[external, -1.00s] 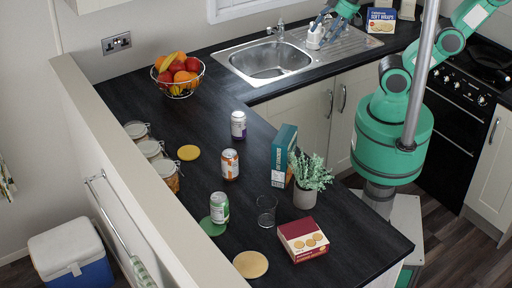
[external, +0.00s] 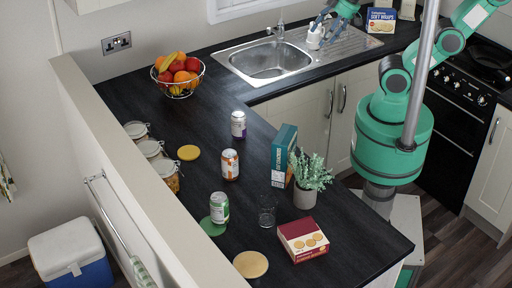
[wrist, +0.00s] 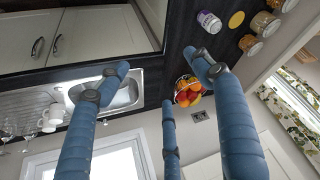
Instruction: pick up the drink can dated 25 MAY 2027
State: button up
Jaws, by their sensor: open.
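Three drink cans stand upright on the dark worktop: a purple and white can (external: 238,125), an orange and white can (external: 230,165) and a green and white can (external: 219,208). No date is readable on any of them. The purple can also shows at the top of the wrist view (wrist: 209,22); the other two are not seen there. My gripper (external: 324,24) is over the sink drainer at the back, far from the cans. In the wrist view its blue fingers (wrist: 160,84) are spread open with nothing between them.
A sink (external: 270,60), a white mug (external: 314,38) near my gripper and a fruit basket (external: 178,76) are at the back. Jars (external: 152,149) line the left wall. A teal box (external: 283,155), potted plant (external: 305,196), glass (external: 267,212) and red box (external: 303,240) stand right of the cans.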

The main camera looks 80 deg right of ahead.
jog(key=shift+o, duration=0.6)
jog(key=m+g+p, duration=0.2)
jog(key=g+p, duration=0.3)
jog(key=g, duration=0.1)
send_over(239, 114)
notch_tip(239, 114, down, 21)
jog(key=shift+d+r, duration=0.15)
jog(key=shift+f, duration=0.2)
jog(key=shift+f, duration=0.1)
